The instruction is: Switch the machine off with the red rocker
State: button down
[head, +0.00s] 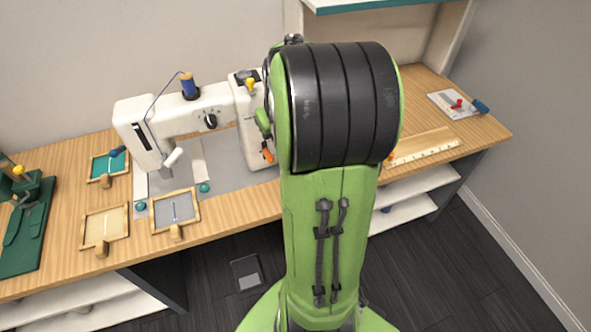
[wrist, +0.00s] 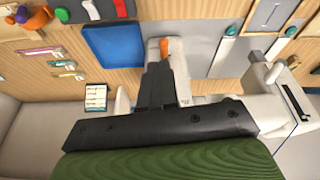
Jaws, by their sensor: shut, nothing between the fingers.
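The white sewing machine (head: 190,113) stands on the wooden table, left of my arm in the head view. Its pillar also shows in the wrist view (wrist: 181,68), with an orange lever (wrist: 164,46) on it. A small red piece (wrist: 122,8) sits on a dark block at the top edge of the wrist view; I cannot tell whether it is the rocker. No red rocker is clearly visible on the machine; my arm hides its right end in the head view. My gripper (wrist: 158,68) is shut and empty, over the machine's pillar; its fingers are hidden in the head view.
A blue pad (wrist: 112,47) lies beside the pillar. Wooden frames (head: 105,227) and a green case (head: 25,230) lie at the left. A ruler (head: 425,145) and a white board (head: 458,105) lie at the right. A foot pedal (head: 247,272) is on the floor.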

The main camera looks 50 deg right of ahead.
jog(key=s+d+f+m, duration=0.1)
jog(key=s+d+f, duration=0.1)
jog(key=d+f, duration=0.4)
jog(key=shift+s+d+f+m+b, duration=0.2)
jog(key=shift+s+d+m+b, duration=0.15)
jog(key=shift+d, duration=0.6)
jog(key=b+x, duration=0.1)
jog(key=x, duration=0.3)
jog(key=b+x, duration=0.1)
jog(key=x, duration=0.4)
jog(key=s+b+x, duration=0.1)
jog(key=x, duration=0.3)
jog(key=shift+a+f, duration=0.3)
jog(key=shift+f, duration=0.3)
jog(key=shift+s, duration=0.1)
jog(key=shift+s+a+r, duration=0.3)
jog(key=shift+s+a, duration=0.1)
jog(key=shift+s, duration=0.25)
